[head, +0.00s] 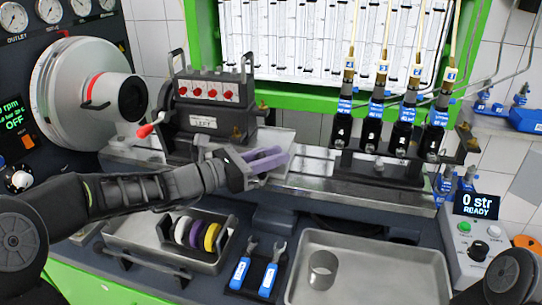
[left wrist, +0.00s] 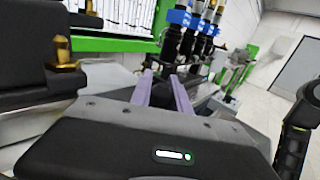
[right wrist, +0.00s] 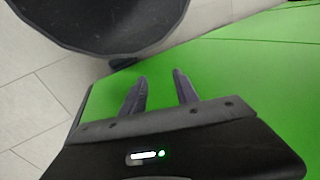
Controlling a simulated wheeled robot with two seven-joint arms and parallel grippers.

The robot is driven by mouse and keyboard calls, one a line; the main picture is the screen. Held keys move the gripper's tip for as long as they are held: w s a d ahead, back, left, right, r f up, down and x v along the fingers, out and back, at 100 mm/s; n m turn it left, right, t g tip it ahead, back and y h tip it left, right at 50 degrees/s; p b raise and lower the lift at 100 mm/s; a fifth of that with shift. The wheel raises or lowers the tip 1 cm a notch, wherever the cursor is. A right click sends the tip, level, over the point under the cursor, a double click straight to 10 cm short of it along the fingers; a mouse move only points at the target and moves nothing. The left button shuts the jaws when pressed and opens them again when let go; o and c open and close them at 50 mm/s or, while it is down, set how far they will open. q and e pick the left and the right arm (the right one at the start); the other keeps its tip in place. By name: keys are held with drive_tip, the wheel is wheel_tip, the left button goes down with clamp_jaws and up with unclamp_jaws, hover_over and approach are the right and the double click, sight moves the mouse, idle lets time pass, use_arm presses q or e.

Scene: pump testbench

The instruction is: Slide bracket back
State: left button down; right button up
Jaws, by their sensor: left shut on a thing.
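The bracket (head: 375,168) with several black injectors stands upright on the metal rail (head: 310,185), right of centre in the head view. The injectors (left wrist: 185,45) also show in the left wrist view, beyond the fingers. My left gripper (head: 280,157) is over the rail, left of the bracket, its purple fingers pointing right. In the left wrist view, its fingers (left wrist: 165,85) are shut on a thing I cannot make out. A gap shows between the fingertips and the bracket in the head view. My right gripper (right wrist: 160,88) is open and empty over a green surface.
The pump (head: 210,105) with its red-tipped lever stands left of my left gripper. Below the rail are a tray with coloured rings (head: 197,235), two blue-handled wrenches (head: 257,268) and a tray (head: 400,285) with a metal cup. A control box (head: 478,240) stands at the right.

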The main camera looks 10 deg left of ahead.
use_arm(q)
drive_tip(key=c, duration=1.2)
unclamp_jaws()
drive_tip(key=shift+a, duration=0.2)
drive_tip(key=shift+c, duration=0.2)
drive_tip(key=shift+s+a, duration=0.1)
drive_tip(key=v, duration=0.7)
drive_tip(key=shift+s+a+b, duration=0.2)
drive_tip(key=shift+s+b, duration=0.05)
drive_tip(key=shift+b, duration=0.1)
